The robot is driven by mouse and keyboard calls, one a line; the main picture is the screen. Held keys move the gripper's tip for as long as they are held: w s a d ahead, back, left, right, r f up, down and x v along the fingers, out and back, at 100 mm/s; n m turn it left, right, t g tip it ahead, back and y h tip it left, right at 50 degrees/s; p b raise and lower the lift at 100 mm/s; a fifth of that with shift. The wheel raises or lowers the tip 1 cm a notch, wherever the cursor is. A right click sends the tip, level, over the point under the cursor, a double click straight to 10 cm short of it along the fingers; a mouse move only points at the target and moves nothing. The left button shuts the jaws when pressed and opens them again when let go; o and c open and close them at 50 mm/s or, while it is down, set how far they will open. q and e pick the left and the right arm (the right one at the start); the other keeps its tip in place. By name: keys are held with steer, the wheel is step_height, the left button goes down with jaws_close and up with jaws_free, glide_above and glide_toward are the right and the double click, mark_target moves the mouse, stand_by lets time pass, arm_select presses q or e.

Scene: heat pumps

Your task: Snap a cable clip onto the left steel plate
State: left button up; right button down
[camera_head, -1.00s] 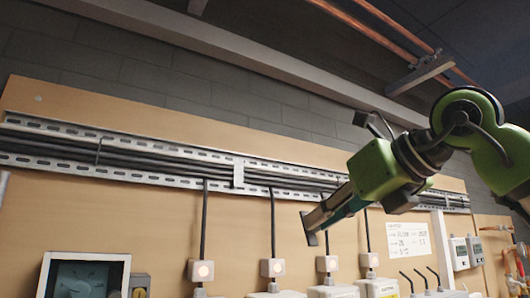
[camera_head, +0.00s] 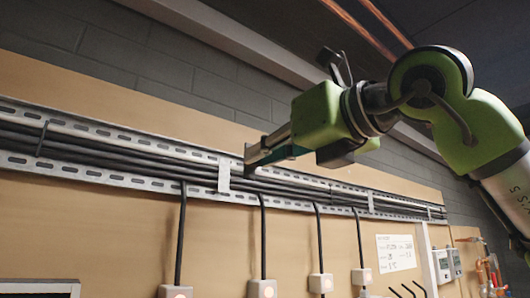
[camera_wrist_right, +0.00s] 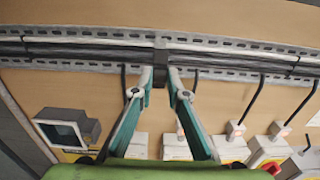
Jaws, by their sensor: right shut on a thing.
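My right gripper (camera_head: 252,158) reaches in from the right and is raised at the cable run on the wall. In the wrist view its two fingers (camera_wrist_right: 160,76) are closed on a small dark cable clip (camera_wrist_right: 160,62). The clip also shows as a dark piece at the fingertips in the head view (camera_head: 248,154). A steel plate (camera_head: 224,178) spans the black cables just below and left of the fingertips. In the wrist view the clip appears in front of the cable run; whether it touches is unclear. My left gripper is not in view.
Slotted steel rails (camera_head: 100,176) run above and below the bundled black cables (camera_head: 120,155). Dark straps cross the bundle on both sides. Several vertical cables (camera_head: 263,235) drop to lit boxes (camera_head: 262,289). Copper pipes (camera_head: 365,25) run overhead.

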steer(key=x, duration=0.2)
steer(key=p+x, duration=0.1)
steer(key=x, duration=0.1)
steer(key=shift+w+a+f, duration=0.25)
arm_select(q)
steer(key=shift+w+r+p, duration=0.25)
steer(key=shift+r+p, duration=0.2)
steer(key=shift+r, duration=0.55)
arm_select(e)
steer(key=shift+x, duration=1.2)
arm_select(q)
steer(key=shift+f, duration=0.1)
arm_select(e)
steer(key=shift+f, duration=0.1)
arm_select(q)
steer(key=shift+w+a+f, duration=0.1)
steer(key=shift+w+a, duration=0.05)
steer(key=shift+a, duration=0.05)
arm_select(e)
steer(key=shift+w+a, duration=0.3)
steer(key=shift+w, duration=0.25)
